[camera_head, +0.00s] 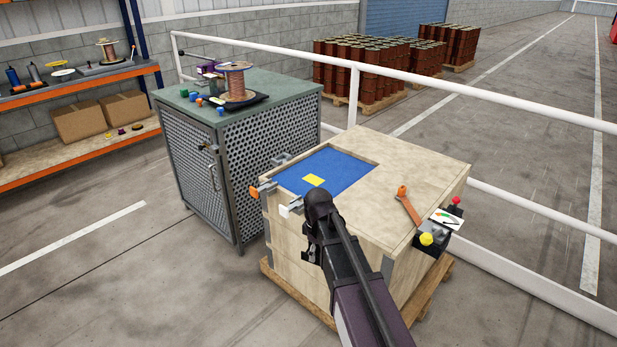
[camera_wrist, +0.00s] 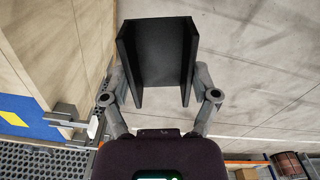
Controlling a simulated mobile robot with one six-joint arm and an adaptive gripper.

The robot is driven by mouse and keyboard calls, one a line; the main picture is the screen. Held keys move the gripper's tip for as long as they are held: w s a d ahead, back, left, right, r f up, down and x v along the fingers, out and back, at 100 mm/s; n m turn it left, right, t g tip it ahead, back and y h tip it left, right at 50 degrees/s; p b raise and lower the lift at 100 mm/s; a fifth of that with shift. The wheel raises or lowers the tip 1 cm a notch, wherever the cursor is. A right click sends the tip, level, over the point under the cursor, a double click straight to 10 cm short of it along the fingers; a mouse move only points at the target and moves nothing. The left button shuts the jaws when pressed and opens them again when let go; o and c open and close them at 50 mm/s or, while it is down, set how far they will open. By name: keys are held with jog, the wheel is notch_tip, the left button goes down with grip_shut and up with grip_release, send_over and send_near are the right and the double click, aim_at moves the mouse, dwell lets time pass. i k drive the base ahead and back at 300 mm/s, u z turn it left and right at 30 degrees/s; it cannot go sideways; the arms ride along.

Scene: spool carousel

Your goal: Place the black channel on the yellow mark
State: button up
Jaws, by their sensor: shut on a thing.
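The black channel (camera_wrist: 158,52) is a U-shaped piece in the wrist view. My gripper (camera_wrist: 160,82) is shut on it, with one finger against each outer side wall. The channel is held in the air beside the wooden crate. In the head view my arm hides the channel, and my gripper (camera_head: 308,254) shows in front of the crate's near side. The yellow mark (camera_head: 313,180) is a flat square on the blue panel (camera_head: 345,172) in the crate top. The mark also shows at the left edge of the wrist view (camera_wrist: 14,118), with nothing on it.
The wooden crate (camera_head: 430,165) carries clamps along its left edge, an orange-handled tool (camera_head: 408,204) and a control box (camera_head: 432,242) at the right. A green-topped cabinet (camera_head: 270,88) with a spool (camera_head: 236,82) stands behind left. A white railing (camera_head: 460,84) runs behind.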

aim_at(314, 180)
jog(key=u, duration=0.35)
jog(key=i, duration=1.35)
jog(key=z, duration=0.4)
